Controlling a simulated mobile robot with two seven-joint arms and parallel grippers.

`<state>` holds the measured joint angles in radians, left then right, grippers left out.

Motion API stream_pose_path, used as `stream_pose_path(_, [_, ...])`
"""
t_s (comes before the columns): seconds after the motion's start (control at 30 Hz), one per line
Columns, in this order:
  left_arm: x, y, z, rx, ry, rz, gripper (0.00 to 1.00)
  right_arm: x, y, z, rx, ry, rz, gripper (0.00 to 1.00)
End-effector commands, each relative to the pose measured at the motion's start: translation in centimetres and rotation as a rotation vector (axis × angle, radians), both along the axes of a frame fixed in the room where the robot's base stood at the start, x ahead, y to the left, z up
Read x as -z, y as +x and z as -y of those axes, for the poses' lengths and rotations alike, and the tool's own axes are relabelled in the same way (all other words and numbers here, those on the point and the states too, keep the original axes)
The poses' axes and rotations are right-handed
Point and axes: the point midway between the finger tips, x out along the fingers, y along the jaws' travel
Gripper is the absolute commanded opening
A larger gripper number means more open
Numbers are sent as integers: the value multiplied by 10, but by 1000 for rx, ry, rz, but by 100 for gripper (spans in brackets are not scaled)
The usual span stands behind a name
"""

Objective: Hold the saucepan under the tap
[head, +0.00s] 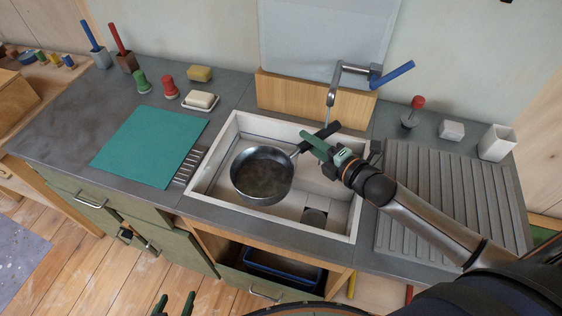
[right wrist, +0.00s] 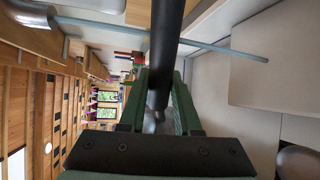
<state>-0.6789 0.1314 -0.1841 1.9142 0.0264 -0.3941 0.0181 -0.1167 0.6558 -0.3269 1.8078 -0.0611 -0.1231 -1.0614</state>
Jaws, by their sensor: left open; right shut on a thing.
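The saucepan (head: 262,175), grey metal with a black handle (head: 328,130), is upright in or just above the pale sink (head: 225,143); I cannot tell if it touches the bottom. My right gripper (head: 318,146) is shut on the handle, which also shows between its fingers in the right wrist view (right wrist: 166,45). The chrome tap (head: 336,80) with a blue lever (head: 392,75) stands behind the sink. A thin pale-blue stream (right wrist: 215,48), apparently water, falls from its spout by the handle, right of the pan in the head view. My left gripper (head: 174,304) is open and empty, low in front of the counter.
A teal mat (head: 150,147) and a soap dish (head: 201,101) are on the left. The sink's drain (head: 314,217) is at front right. A cabinet door (head: 165,235) stands below.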

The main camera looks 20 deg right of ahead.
Motion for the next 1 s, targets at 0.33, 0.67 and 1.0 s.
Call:
stream_pose_path(0.33, [0, 0, 0, 0, 0, 0, 70, -1, 5, 0, 0, 1, 2, 0])
stream_pose_path(0.67, [-6, 0, 0, 0, 0, 0, 70, -2, -4, 0, 0, 3, 1, 0])
stream_pose_path(1.0, [-7, 0, 0, 0, 0, 0, 70, -1, -7, -2, -1, 3, 2, 0])
